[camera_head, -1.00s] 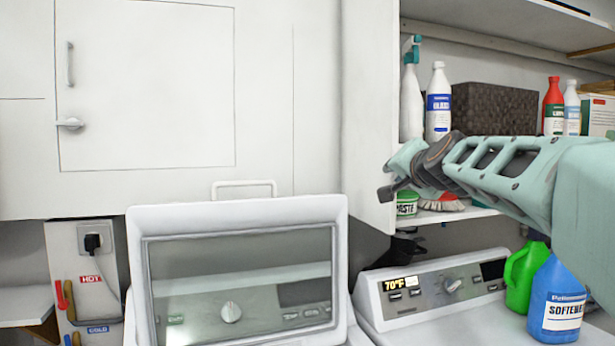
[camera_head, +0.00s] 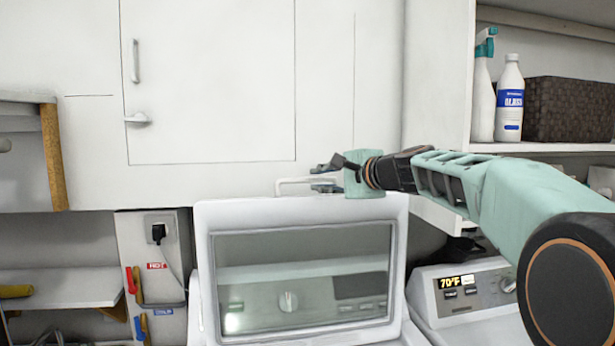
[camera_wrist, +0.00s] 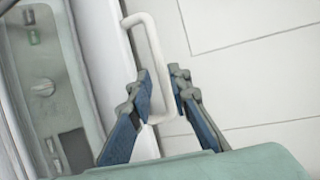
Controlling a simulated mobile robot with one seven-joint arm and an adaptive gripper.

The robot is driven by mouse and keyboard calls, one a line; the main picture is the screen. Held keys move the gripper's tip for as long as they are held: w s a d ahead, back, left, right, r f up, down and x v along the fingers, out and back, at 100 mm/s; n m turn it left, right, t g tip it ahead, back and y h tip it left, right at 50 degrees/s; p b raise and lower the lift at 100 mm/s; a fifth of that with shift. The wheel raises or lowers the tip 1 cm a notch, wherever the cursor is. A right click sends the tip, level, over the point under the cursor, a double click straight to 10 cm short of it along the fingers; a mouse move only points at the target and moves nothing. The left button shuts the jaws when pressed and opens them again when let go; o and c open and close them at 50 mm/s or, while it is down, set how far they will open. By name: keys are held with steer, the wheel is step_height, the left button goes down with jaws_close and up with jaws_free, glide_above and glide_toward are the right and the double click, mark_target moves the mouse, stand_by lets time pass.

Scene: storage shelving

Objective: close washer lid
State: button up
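The washer lid (camera_head: 300,210) stands open and raised, with a glass window (camera_head: 300,265) through which the control panel shows. A white bar handle (camera_head: 292,184) sticks up from the lid's top edge. My gripper (camera_head: 322,179) is at the right end of this handle, just above the lid's top edge. In the wrist view, the handle (camera_wrist: 143,45) runs between the two blue-padded fingers of my gripper (camera_wrist: 162,97). The fingers are apart, one on each side of the bar; the left finger is very close to it, and I cannot tell if it touches.
White cabinets (camera_head: 210,80) stand close behind the lid. A shelf at right holds a spray bottle (camera_head: 483,95), a white bottle (camera_head: 510,100) and a dark woven basket (camera_head: 570,110). A second machine (camera_head: 465,295) stands right of the washer. Hoses and valves (camera_head: 150,290) are at left.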

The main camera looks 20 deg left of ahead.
mark_target(310, 180)
steer(key=p+x, duration=0.1)
steer(key=x, duration=0.4)
steer(key=shift+w+a+f, duration=0.1)
steer(key=shift+w+a, duration=0.1)
steer(key=shift+a, duration=0.05)
jaws_close()
